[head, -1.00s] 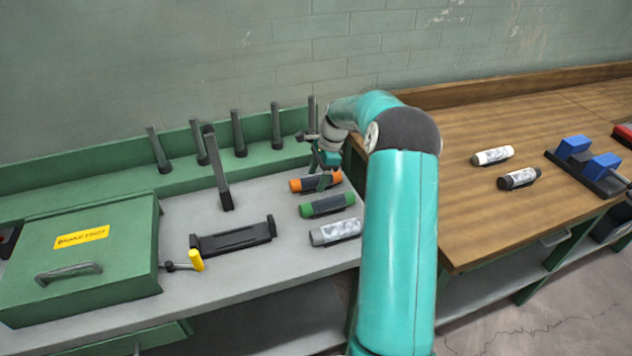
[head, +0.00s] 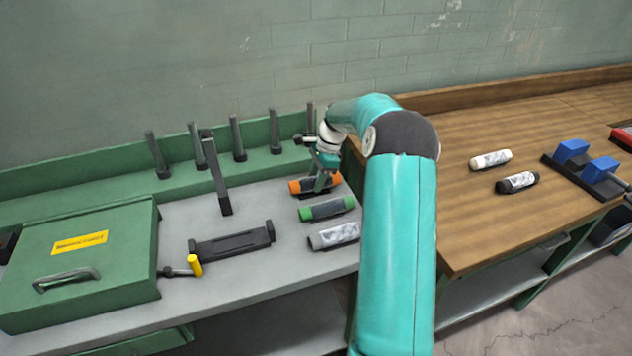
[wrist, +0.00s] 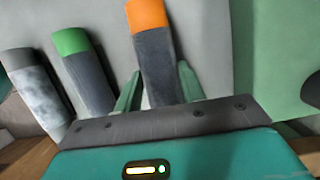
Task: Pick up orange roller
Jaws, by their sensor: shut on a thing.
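The orange roller (head: 295,186) has orange ends and a dark grey middle. It lies on the grey bench top at the back of a row of rollers. My gripper (head: 321,183) is down over its middle, with the fingers shut on it. In the wrist view the orange roller (wrist: 149,45) stands between the two green fingers of my gripper (wrist: 157,90), one on each side of its dark middle. The roller's near end is hidden by the gripper body in the wrist view.
A green roller (head: 326,208) and a grey roller (head: 334,235) lie in front of the orange one. A black cradle (head: 232,244), a yellow-handled crank (head: 195,265) and a green box (head: 75,262) are to the left. Upright dark posts (head: 237,137) stand behind.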

